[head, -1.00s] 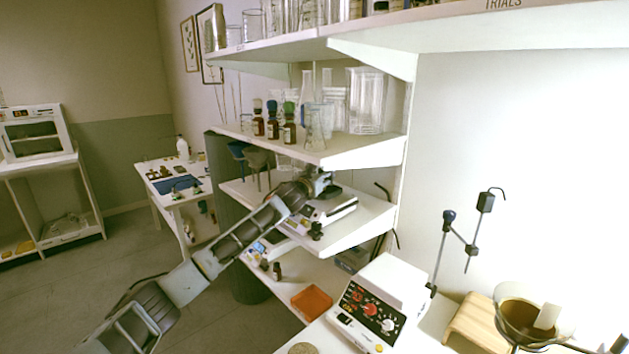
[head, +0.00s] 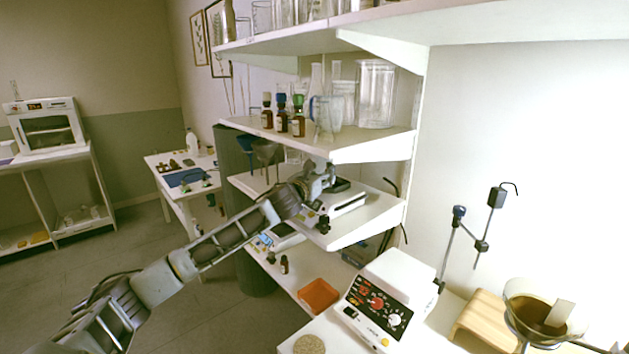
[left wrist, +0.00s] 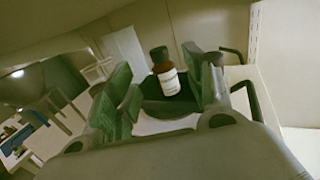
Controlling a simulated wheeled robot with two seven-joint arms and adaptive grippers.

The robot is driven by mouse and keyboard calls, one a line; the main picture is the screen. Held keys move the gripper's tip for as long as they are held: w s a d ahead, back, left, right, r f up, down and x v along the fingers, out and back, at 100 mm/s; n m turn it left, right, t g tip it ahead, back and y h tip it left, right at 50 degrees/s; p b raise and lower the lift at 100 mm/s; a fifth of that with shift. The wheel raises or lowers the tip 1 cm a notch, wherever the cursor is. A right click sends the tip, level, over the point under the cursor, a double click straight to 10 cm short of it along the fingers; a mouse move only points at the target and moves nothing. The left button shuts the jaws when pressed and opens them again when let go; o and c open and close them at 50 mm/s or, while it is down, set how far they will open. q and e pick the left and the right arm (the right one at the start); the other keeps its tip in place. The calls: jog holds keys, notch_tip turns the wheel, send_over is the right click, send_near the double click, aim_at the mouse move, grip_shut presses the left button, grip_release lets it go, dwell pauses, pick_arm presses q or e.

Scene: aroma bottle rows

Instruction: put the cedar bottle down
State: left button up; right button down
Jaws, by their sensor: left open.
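A small brown bottle with a black cap and a white label (left wrist: 168,82) stands in the left wrist view on a dark round plate (left wrist: 158,107). It is slightly tilted in the picture, and I cannot read its label. My left gripper (left wrist: 157,72) is open, with one green-padded finger on each side of the bottle and gaps visible. In the head view my left gripper (head: 326,174) is at the white balance (head: 347,201) on the middle shelf. There the gripper hides the bottle. My right gripper is not in view.
The upper shelf (head: 375,146) lies close above my left gripper and carries brown bottles (head: 298,124) and glassware. Below are an orange tray (head: 318,296) and a small dark bottle (head: 284,264). A white hotplate (head: 383,306) stands at the front.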

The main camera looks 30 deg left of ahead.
pick_arm(q)
jog(key=shift+s, duration=1.25)
jog(key=shift+s+d, duration=0.15)
jog(key=shift+s, duration=0.9)
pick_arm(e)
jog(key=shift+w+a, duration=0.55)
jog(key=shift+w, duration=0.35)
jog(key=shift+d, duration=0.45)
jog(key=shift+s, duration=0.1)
